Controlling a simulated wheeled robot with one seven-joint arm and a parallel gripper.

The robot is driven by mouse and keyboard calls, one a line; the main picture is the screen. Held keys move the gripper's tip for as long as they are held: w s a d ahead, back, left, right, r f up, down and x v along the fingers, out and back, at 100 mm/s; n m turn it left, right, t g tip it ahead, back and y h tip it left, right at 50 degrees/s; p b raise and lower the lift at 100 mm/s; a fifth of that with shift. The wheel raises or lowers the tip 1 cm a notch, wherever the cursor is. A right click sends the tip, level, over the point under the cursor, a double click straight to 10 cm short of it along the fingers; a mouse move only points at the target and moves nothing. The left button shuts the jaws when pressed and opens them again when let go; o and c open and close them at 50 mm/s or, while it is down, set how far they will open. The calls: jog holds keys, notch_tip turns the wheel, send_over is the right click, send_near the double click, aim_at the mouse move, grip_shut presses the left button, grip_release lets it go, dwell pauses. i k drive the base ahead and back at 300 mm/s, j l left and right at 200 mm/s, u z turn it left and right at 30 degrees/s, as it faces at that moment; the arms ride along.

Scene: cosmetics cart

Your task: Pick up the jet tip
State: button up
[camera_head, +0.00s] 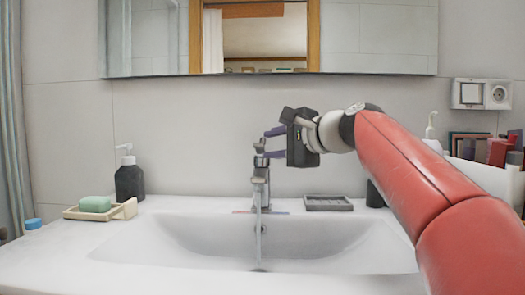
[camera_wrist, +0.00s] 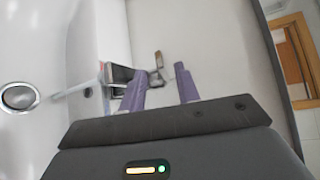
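I cannot make out for certain which thing is the jet tip. A thin bluish and pinkish strip (camera_head: 246,212) lies at the back rim of the sink by the faucet base; it is too small to identify. My gripper (camera_head: 266,143) is at the upper part of the faucet, pointing left in the head view. Its two purple fingers are apart, with nothing held between them. In the wrist view, the open fingers (camera_wrist: 160,82) point toward the faucet (camera_wrist: 120,75), with a small metal part (camera_wrist: 157,62) just beyond the gap.
The faucet (camera_head: 260,185) runs water into the white sink (camera_head: 190,235). A grey tray (camera_head: 328,203) lies right of it. A dark soap bottle (camera_head: 129,181) and a soap dish (camera_head: 72,213) with green soap (camera_head: 95,204) stand left. A cart with bottles (camera_head: 497,152) is at right.

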aim_at(430, 130)
jog(key=k+l, duration=0.35)
jog(key=l, duration=0.15)
jog(key=k+l, duration=0.35)
jog(key=l, duration=0.2)
